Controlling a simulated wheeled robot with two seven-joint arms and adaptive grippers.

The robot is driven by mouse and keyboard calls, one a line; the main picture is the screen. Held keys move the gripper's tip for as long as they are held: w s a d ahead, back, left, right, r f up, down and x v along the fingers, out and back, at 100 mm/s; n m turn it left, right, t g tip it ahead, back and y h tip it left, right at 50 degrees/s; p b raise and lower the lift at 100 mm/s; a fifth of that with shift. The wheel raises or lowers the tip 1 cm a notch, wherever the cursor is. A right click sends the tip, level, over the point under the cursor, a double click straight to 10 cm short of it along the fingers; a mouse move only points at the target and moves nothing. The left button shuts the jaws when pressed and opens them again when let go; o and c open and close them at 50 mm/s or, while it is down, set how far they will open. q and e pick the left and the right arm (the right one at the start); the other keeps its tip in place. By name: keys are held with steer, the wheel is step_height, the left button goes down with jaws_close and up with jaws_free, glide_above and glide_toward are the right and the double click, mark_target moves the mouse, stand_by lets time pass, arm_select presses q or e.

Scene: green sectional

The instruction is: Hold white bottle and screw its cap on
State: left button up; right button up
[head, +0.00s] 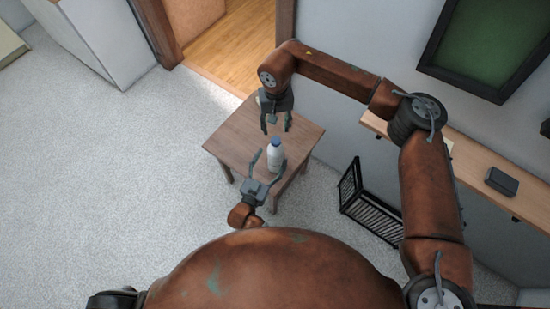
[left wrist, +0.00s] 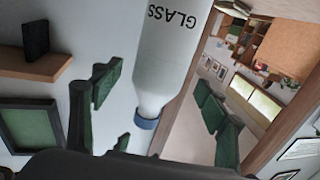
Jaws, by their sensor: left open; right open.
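The white bottle (head: 274,158) appears upright over the near part of the small wooden table (head: 233,138). Its blue top (head: 276,141) points up toward my right gripper. My left gripper (head: 268,166) is open, with its fingers on either side of the bottle. In the left wrist view the bottle (left wrist: 165,60) shows large dark lettering and lies between the spread fingers, its blue end (left wrist: 147,123) toward the lower edge. My right gripper (head: 275,130) is open and empty, pointing down just above the blue top. I cannot tell whether the blue part is a seated cap.
A black slatted rack (head: 372,212) stands on the floor right of the table. A wooden wall shelf (head: 470,184) holds a dark box (head: 502,181). A doorway lies behind the table. The carpet (head: 120,180) to the left is clear.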

arm_select(q)
steer(key=shift+x, duration=1.75)
steer(key=shift+c, duration=0.3)
